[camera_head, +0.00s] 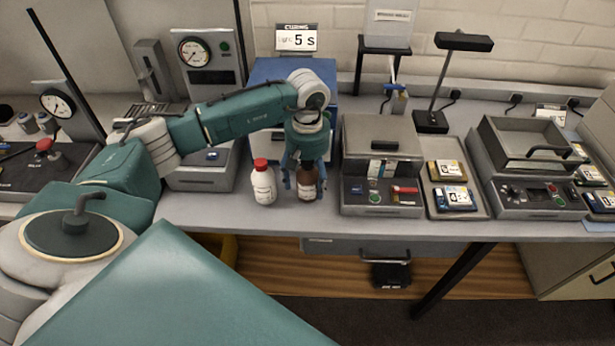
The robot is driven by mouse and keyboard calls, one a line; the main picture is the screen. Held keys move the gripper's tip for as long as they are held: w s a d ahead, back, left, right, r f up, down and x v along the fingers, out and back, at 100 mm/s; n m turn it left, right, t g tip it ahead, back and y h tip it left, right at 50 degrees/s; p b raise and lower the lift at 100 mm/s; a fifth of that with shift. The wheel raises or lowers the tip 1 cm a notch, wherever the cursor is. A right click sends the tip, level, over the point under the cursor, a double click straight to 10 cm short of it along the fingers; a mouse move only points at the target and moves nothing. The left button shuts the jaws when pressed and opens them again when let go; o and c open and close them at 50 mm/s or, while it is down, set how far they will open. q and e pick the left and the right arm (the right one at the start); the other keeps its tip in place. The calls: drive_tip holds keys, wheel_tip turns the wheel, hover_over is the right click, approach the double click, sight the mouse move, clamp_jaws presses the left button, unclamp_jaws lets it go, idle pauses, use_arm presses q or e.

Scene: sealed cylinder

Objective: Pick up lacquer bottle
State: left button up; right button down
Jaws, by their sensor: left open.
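A brown bottle with a pale label (307,190) stands upright on the bench; I take it to be the lacquer bottle. A white bottle with a red cap (263,182) stands just left of it. My left gripper (306,184) points down over the brown bottle, with one blue finger on each side of it. The fingers are open, and the gripper covers the bottle's top. I cannot tell whether a finger touches the glass. My right gripper is not in view.
The grey bench (230,212) has a bare strip along its front edge. A lidded grey device (382,140) stands close on the right. A tray with cards (438,165) and another device (520,185) are farther right.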

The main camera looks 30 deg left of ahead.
use_arm(q)
drive_tip(key=c, duration=1.2)
drive_tip(key=shift+c, duration=1.3)
drive_tip(key=shift+w+r, duration=0.1)
drive_tip(key=shift+r, duration=0.05)
